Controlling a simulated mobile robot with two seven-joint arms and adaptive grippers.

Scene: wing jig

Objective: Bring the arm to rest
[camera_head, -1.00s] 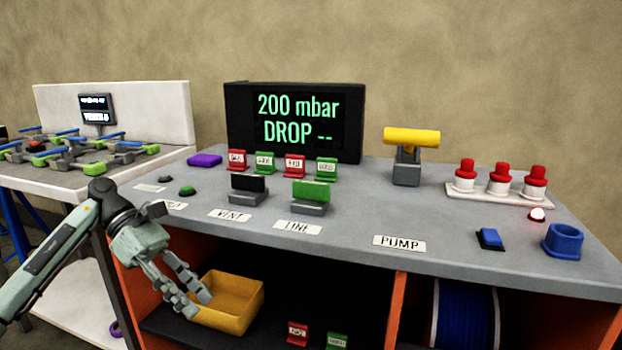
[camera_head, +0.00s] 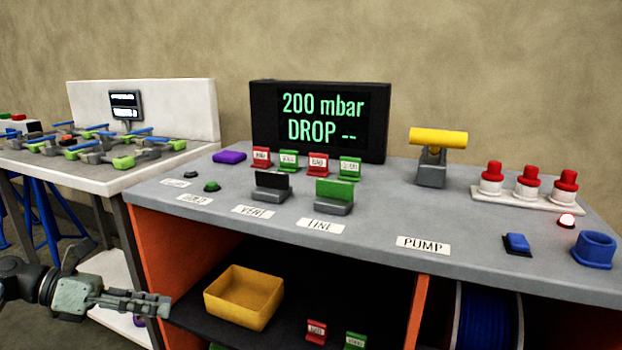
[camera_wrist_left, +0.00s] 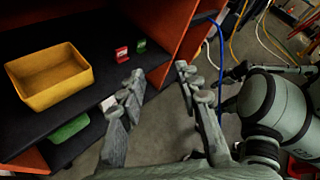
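My left gripper (camera_head: 150,304) is at the lower left of the head view, in front of the left end of the bench and below its top. My right gripper cannot be made out in either view.
The grey bench top (camera_head: 340,240) carries a black display (camera_head: 320,122) reading 200 mbar, DROP --, and a yellow-handled pump (camera_head: 437,138). Red and green tags stand on the shelf. A white table (camera_head: 60,165) stands to the left. Cables lie on the floor in the wrist view.

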